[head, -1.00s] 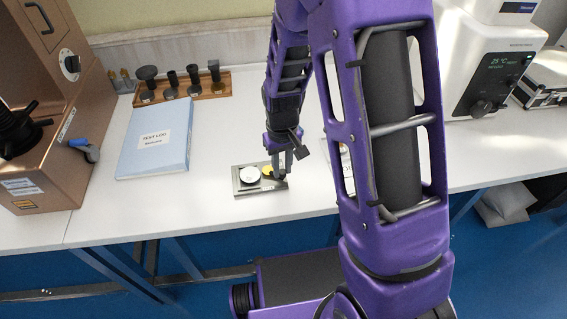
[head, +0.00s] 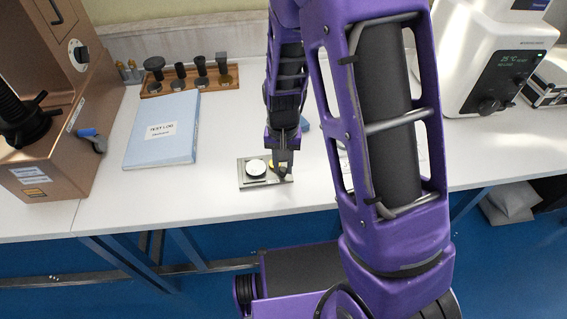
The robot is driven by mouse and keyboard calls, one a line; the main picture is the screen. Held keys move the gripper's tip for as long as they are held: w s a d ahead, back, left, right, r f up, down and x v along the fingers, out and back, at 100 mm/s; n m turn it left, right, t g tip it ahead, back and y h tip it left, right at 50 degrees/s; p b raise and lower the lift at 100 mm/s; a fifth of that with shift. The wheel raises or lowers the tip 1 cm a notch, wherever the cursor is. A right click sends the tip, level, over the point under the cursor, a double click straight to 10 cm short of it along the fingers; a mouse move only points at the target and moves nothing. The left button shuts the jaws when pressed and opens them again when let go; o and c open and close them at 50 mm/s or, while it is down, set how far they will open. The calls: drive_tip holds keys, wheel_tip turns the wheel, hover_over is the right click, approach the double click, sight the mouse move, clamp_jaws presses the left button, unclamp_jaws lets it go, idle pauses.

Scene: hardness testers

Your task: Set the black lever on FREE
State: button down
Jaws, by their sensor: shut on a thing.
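A small grey plate (head: 246,181) lies near the front edge of the white bench, with a white disc (head: 257,167) on its left part. A bit of a yellow disc (head: 272,163) shows beside my gripper. My gripper (head: 283,168) points down over the plate's right part. It is shut on a small dark piece there that looks like the black lever; the fingers mostly hide it. The lever's exact angle and any FREE marking cannot be read at this size.
A blue test log (head: 162,138) lies to the left, before a wooden rack (head: 190,84) of dark fittings. A copper-coloured tester (head: 60,165) stands at far left and a white tester (head: 495,60) at right.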

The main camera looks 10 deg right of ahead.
sight(284, 169)
drive_tip(key=c, duration=0.7)
unclamp_jaws()
drive_tip(key=shift+r, duration=0.1)
wheel_tip(284, 169, up, 17)
drive_tip(key=shift+r+p, duration=0.15)
drive_tip(key=shift+p, duration=1)
drive_tip(key=shift+d, duration=0.1)
